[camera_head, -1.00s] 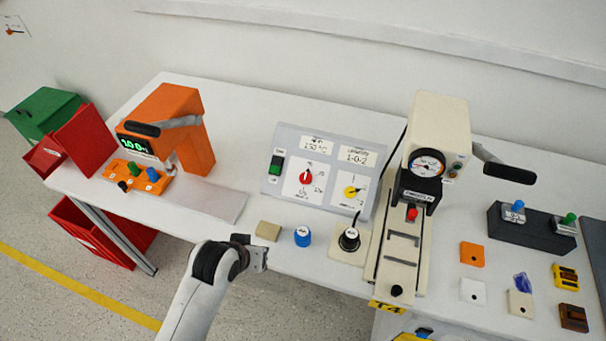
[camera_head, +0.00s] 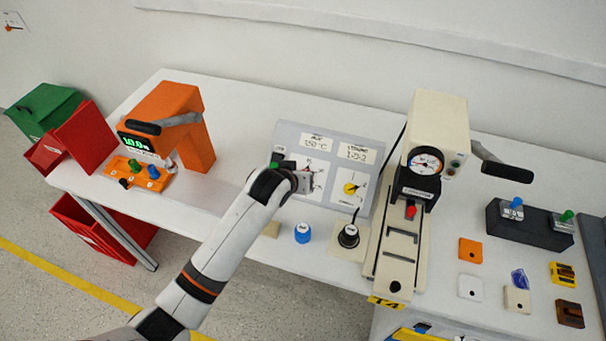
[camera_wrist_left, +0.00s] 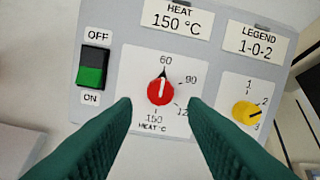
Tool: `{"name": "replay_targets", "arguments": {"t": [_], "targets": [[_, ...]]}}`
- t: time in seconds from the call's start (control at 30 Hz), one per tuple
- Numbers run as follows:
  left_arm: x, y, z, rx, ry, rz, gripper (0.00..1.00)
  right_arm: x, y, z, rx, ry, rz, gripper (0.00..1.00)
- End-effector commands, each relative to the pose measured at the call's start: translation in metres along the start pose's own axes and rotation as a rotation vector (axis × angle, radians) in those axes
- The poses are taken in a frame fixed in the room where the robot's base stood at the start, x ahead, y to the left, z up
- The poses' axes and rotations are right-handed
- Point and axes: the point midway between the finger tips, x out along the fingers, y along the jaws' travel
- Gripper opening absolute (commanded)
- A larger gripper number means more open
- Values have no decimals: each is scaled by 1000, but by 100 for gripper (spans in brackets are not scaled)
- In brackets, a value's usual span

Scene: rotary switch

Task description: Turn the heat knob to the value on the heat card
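The panel (camera_head: 335,145) stands tilted on the table. In the left wrist view its heat card (camera_wrist_left: 177,20) reads 150 °C. The red heat knob (camera_wrist_left: 161,91) sits on a white dial plate (camera_wrist_left: 150,60), its pointer up at 60; the 150 mark is at the bottom. My left gripper (camera_wrist_left: 160,104) is open, its two green fingers below and to either side of the red knob, with nothing visibly held. In the head view my left gripper (camera_head: 306,183) covers the knob. My right gripper is not in view.
A yellow knob (camera_wrist_left: 246,113) sits right of the red one under a legend card (camera_wrist_left: 258,44) reading 1-0-2. A green-and-black switch (camera_wrist_left: 93,67) is to the left. A blue knob (camera_head: 303,232) and a black knob (camera_head: 348,236) stand in front of the panel.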

Motion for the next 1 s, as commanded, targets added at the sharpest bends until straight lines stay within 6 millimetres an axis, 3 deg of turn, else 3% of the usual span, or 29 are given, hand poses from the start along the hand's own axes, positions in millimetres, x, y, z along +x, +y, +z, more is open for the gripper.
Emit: {"name": "replay_targets", "arguments": {"t": [0.3,0.5,0.8,1.0], "targets": [[48,0,0,-1,2,0,39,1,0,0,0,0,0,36],[59,0,0,-1,0,-1,39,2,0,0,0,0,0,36],[60,0,0,0,0,-1,39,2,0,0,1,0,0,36],[60,0,0,0,0,-1,8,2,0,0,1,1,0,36]]}}
